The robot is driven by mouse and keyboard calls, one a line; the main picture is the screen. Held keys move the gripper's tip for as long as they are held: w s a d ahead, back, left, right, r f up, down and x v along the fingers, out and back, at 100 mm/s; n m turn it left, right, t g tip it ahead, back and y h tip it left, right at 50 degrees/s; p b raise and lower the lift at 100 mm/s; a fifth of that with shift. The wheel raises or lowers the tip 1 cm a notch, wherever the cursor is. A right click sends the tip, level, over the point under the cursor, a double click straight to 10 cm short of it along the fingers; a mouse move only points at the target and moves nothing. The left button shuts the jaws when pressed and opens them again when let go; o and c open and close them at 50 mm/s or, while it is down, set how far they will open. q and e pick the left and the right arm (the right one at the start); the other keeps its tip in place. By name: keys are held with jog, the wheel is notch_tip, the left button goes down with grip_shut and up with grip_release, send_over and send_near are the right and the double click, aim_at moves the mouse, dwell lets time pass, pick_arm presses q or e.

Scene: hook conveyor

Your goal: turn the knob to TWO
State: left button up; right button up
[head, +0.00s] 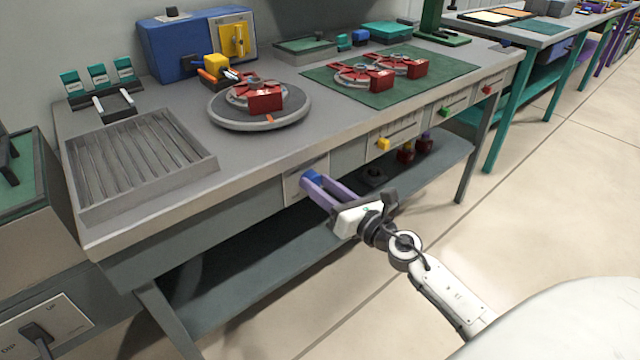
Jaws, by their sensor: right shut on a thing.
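A blue knob (307,178) sits on a pale panel (293,189) on the front face of the grey workbench. My right gripper (314,183) reaches in from the lower right, and its purple fingers are shut on the blue knob. The fingers and wrist hide part of the knob and the panel. The panel's markings and the knob's pointer cannot be read here. My left gripper is not in view.
Yellow (383,144), green (444,111) and red (487,89) knobs sit further right along the bench front. A lower shelf (262,262) runs beneath. On top are a slatted tray (190,179) and a round turntable (232,119). Floor to the right is clear.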

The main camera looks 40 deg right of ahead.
jog(key=m, duration=0.3)
jog(key=shift+p, duration=0.3)
jog(key=m+p, duration=0.1)
jog(key=m, duration=0.4)
jog(key=shift+d+p, duration=0.1)
jog(key=shift+p, duration=0.2)
jog(key=shift+m+p, duration=0.3)
jog(key=shift+m, duration=0.7)
jog(key=shift+f+m+p, duration=0.1)
jog(key=shift+m+p, duration=0.3)
jog(key=shift+m, duration=1.4)
pick_arm(q)
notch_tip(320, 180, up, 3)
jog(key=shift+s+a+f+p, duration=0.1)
jog(key=shift+p, duration=0.2)
pick_arm(e)
jog(key=shift+f, duration=0.1)
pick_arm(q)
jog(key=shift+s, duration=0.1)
pick_arm(e)
jog(key=shift+m, duration=0.4)
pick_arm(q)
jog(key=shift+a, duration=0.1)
pick_arm(e)
jog(key=o, duration=1)
